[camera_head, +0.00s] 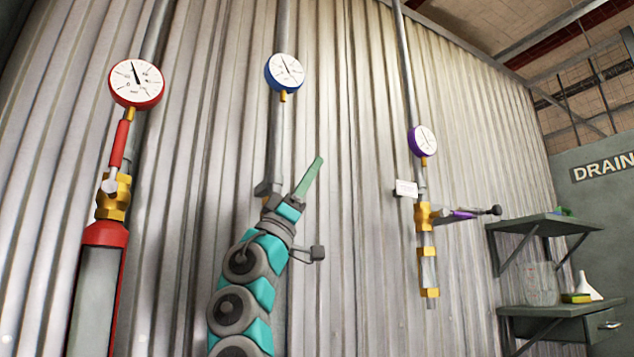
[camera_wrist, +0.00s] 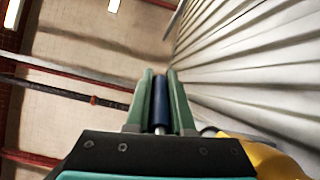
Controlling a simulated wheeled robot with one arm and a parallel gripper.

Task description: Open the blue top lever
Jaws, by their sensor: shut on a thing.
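My gripper (camera_wrist: 160,78) is closed around the blue top lever (camera_wrist: 160,102). The wrist view shows the lever as a short blue handle between the two green fingers, with a pale metal stem below it. In the head view my gripper (camera_head: 309,178) is in front of the middle pipe, below the blue-rimmed gauge (camera_head: 285,72), and a green finger points up. My arm hides the blue lever and its valve in that view. A brass part (camera_wrist: 262,155) shows at the lower right of the wrist view.
A corrugated metal wall (camera_head: 345,110) stands close behind the pipes. To the left is a red-rimmed gauge (camera_head: 137,83) with a red lever (camera_head: 118,145). To the right is a purple-rimmed gauge (camera_head: 423,141) with a purple lever (camera_head: 464,214). Shelves (camera_head: 542,226) hang further right.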

